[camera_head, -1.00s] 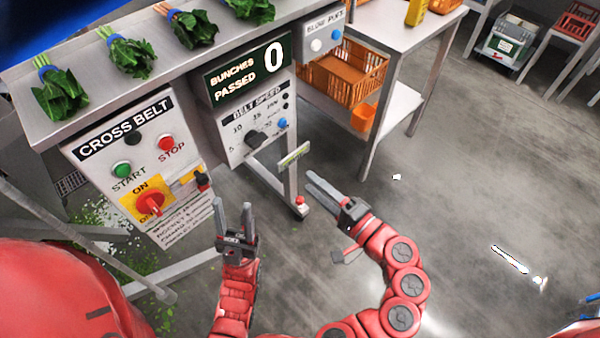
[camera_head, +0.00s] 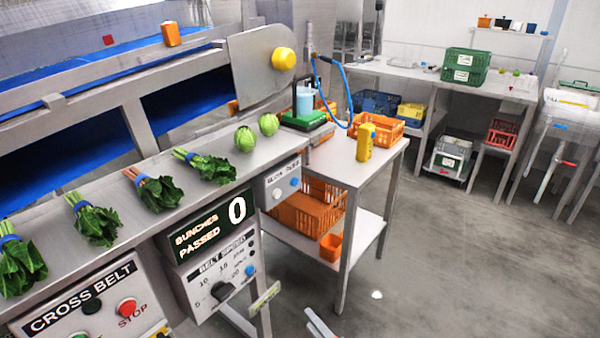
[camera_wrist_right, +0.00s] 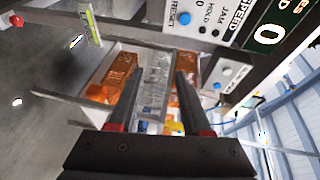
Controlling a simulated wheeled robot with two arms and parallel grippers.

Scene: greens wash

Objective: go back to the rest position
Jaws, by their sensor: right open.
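My right gripper shows in the right wrist view (camera_wrist_right: 158,100), with its two fingers apart and nothing between them. My left gripper is out of the head view.
Bunches of greens (camera_head: 95,220) and two round green heads (camera_head: 246,138) lie on the steel ledge. Below are the cross belt panel (camera_head: 85,300) and the bunch counter (camera_head: 210,230). A side table (camera_head: 385,160) holds a yellow bottle (camera_head: 365,142). Floor at right is clear.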

